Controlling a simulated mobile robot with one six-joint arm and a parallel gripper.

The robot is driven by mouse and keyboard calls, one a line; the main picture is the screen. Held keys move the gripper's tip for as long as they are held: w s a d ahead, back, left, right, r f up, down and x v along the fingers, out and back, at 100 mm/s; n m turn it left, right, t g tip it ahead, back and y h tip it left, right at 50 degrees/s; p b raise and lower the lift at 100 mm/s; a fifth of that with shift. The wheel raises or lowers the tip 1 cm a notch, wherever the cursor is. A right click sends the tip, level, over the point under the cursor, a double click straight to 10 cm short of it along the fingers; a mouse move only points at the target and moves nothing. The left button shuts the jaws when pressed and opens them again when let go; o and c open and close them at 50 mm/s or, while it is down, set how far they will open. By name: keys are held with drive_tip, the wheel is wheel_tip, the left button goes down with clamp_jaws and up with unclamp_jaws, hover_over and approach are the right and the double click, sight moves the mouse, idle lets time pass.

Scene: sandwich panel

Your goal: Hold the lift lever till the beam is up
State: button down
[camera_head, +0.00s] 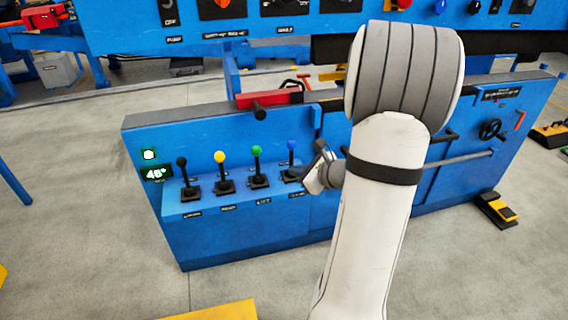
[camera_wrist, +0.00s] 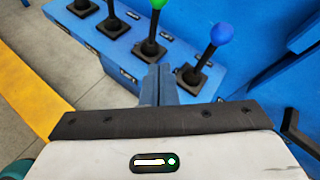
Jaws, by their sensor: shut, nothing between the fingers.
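A row of levers stands on a blue console (camera_head: 240,225): a black-knobbed one (camera_head: 182,162), a yellow one (camera_head: 220,157), a green one (camera_head: 256,151) and a blue one (camera_head: 292,146). The label under the green lever seems to read LIFT, but it is very small. My gripper (camera_head: 318,172) is shut and empty, just right of the blue lever in the head view. In the wrist view its closed fingertips (camera_wrist: 158,72) appear below the green lever (camera_wrist: 152,45) and left of the blue lever (camera_wrist: 212,50). I cannot tell which part is the beam.
A green display (camera_head: 156,174) reads about 46°. A blue panel (camera_head: 120,30) with knobs and buttons crosses the top. A handwheel (camera_head: 490,129) is at the right and a yellow pedal (camera_head: 506,213) on the floor. My arm hides the console's middle. Floor in front is mostly clear.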

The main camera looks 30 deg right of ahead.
drive_tip(key=shift+v, duration=1.05)
drive_tip(key=shift+f, duration=0.2)
drive_tip(key=s+a+r+n+g+y+p, duration=0.2)
drive_tip(key=s+a+r+n+g+p, duration=0.15)
drive_tip(key=a+r+n+p, duration=0.4)
drive_tip(key=s+a+r+n+g+y+p, duration=0.1)
drive_tip(key=s+a+r+n+g+p, duration=0.3)
drive_tip(key=a+r+n, duration=0.55)
drive_tip(key=s+a+r+n+g+h+p, duration=0.1)
drive_tip(key=s+a+r+n+h+p, duration=0.1)
drive_tip(key=r+n+p, duration=0.4)
drive_tip(key=s+a+r+n+g+h+p, duration=0.1)
drive_tip(key=s+r+n+h+p, duration=0.3)
drive_tip(key=s+r+n+p, duration=0.2)
drive_tip(key=shift+s+a+r+h+p, duration=0.35)
drive_tip(key=shift+s+r, duration=0.25)
drive_tip(key=shift+r, duration=0.15)
